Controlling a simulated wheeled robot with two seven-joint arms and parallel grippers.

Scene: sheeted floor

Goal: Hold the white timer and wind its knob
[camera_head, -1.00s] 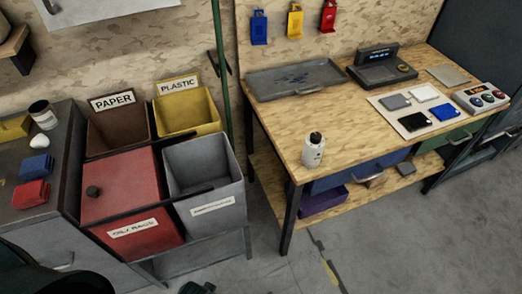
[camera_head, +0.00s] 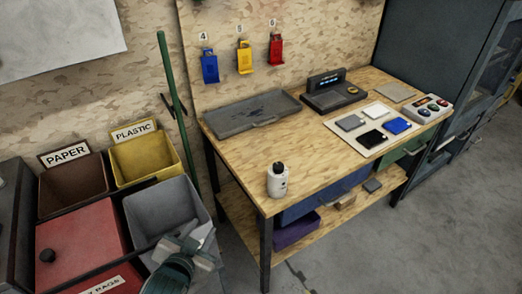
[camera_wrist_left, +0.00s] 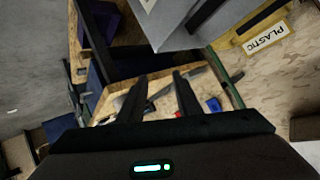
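A small white upright object with a dark top (camera_head: 277,181) stands at the near left corner of the wooden workbench (camera_head: 250,165). It is the closest match to the white timer; its markings are too small to read. My left gripper (camera_head: 200,238) is low in the head view, over the grey bin's near side, left of the white object and apart from it. In the left wrist view its two dark fingers (camera_wrist_left: 160,95) are spread with nothing between them. The white object cannot be made out clearly there. My right gripper does not show.
A grey tray (camera_head: 250,112), a dark display device (camera_head: 330,92) and a pale board with several small pads (camera_head: 352,140) lie farther back on the bench. Grey (camera_head: 165,205), yellow (camera_head: 145,158), brown and red bins stand left. Floor is clear in front of the bench.

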